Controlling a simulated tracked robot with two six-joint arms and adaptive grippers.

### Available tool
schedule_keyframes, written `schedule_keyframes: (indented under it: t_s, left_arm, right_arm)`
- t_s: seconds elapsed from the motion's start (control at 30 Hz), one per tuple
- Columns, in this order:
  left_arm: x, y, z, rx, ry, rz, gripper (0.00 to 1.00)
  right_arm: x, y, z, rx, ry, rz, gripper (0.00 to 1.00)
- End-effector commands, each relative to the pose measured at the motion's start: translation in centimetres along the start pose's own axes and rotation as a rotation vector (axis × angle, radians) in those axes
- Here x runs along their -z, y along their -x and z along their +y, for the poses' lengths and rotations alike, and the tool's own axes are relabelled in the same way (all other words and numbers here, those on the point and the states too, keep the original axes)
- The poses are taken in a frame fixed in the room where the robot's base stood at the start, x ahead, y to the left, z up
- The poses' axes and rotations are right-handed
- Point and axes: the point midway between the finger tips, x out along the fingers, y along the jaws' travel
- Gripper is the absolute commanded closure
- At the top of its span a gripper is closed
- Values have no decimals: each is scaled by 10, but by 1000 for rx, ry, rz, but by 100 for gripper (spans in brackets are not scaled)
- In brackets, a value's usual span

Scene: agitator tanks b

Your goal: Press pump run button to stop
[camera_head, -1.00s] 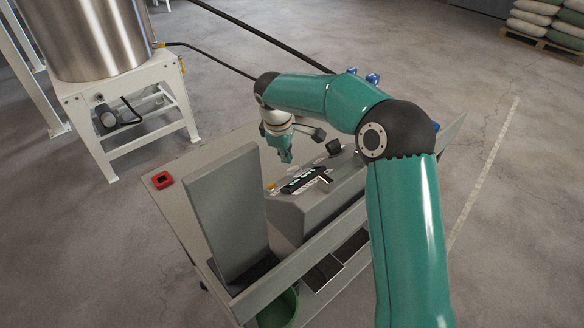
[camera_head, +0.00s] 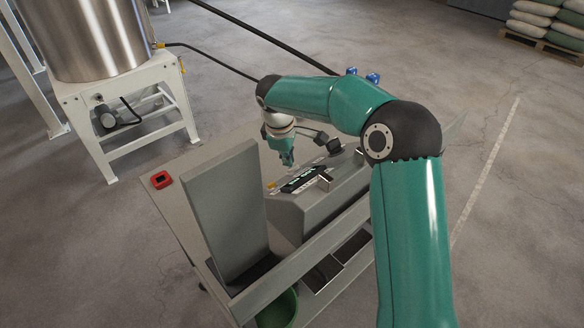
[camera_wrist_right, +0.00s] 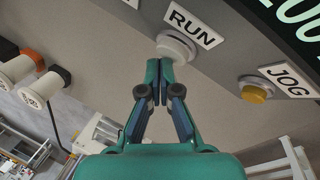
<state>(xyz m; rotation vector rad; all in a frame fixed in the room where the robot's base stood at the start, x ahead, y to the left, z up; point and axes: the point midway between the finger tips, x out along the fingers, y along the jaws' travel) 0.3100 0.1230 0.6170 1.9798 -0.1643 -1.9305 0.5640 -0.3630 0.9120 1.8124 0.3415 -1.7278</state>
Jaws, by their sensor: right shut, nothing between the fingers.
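The run button (camera_wrist_right: 176,47) is a round white button in a pale ring beside a RUN label (camera_wrist_right: 194,26) in the right wrist view. My right gripper (camera_wrist_right: 159,65) is shut and empty, its fingertips overlapping the lower left of the button in that view. I cannot tell whether they touch it. In the head view my right gripper (camera_head: 287,159) points down over the sloped grey control box (camera_head: 320,203), and the button is not clear there. My left gripper is not in view.
A yellow button (camera_wrist_right: 254,91) with a JOG label (camera_wrist_right: 288,79) sits right of the run button. A dark display (camera_head: 302,180) is on the box. An upright grey panel (camera_head: 226,205) and red item (camera_head: 161,180) stand left. A steel tank (camera_head: 85,35) is behind.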

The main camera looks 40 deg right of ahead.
Motion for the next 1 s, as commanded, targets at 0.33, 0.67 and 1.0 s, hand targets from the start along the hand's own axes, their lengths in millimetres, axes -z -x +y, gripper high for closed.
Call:
schedule_keyframes:
  t_s: [0.33, 0.67, 1.0]
  left_arm:
    - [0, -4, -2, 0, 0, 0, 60]
    - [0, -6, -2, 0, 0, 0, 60]
    - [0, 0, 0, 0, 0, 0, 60]
  right_arm:
    - [-2, -4, -2, 0, 0, 0, 100]
    - [-4, -5, -4, 1, 0, -1, 100]
    - [-2, -1, -1, 2, 0, -2, 100]
